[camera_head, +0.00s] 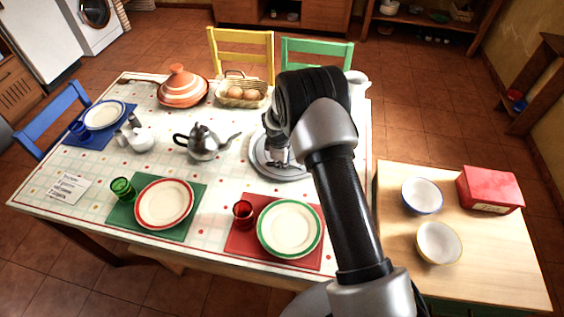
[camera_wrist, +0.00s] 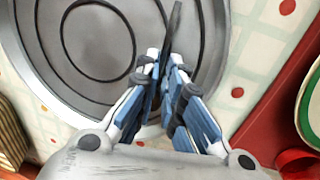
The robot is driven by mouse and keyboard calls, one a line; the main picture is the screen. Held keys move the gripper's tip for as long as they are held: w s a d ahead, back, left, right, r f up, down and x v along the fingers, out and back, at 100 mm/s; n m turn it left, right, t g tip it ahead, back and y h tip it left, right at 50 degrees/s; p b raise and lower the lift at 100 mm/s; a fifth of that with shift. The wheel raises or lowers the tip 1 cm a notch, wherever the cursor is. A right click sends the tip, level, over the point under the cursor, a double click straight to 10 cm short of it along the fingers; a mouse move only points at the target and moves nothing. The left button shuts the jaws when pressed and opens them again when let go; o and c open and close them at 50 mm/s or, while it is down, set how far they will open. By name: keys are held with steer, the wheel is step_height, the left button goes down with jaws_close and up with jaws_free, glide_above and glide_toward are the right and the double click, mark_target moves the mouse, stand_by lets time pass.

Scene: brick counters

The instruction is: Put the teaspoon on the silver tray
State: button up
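The silver tray (camera_head: 262,160) is round and lies on the patterned table, partly hidden in the head view by my arm and gripper. In the wrist view the tray (camera_wrist: 45,60) fills the upper left, with ring-shaped grooves. My gripper (camera_head: 277,160) is over the tray and points down. In the wrist view my gripper (camera_wrist: 165,62) has its fingers close together on a thin dark piece, which looks like the teaspoon (camera_wrist: 174,28). The piece sticks out past the fingertips over the tray's right part. I cannot tell whether it touches the tray. The head view does not show the teaspoon clearly.
A silver teapot (camera_head: 203,142) stands left of the tray. An egg basket (camera_head: 230,101) is behind it. A green-rimmed plate (camera_head: 290,229) and a red cup (camera_head: 243,213) stand in front on a red mat (camera_head: 238,246). A white pitcher (camera_head: 357,80) is at the back right.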

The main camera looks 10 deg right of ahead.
steer(key=o, duration=0.3)
steer(key=shift+r, duration=0.1)
steer(key=s+r+m+p, duration=0.2)
steer(key=s+r, duration=0.2)
steer(key=r, duration=0.9)
steer(key=s+r+m+p, duration=0.1)
steer(key=s+r, duration=0.2)
steer(key=r, duration=1)
steer(key=s+d+r+m+t, duration=0.1)
steer(key=s+r+m, duration=0.3)
steer(key=s+r, duration=0.65)
steer(key=s+r+m, duration=0.1)
steer(key=s+m, duration=0.1)
steer(key=s, duration=0.5)
steer(key=s+r+m+t, duration=0.1)
steer(key=s+m, duration=0.1)
steer(key=s, duration=0.5)
steer(key=s+r+m+y, duration=0.1)
steer(key=s+r+m, duration=0.1)
steer(key=s, duration=0.5)
steer(key=shift+d+m+t, duration=0.2)
steer(key=shift+m+t, duration=0.1)
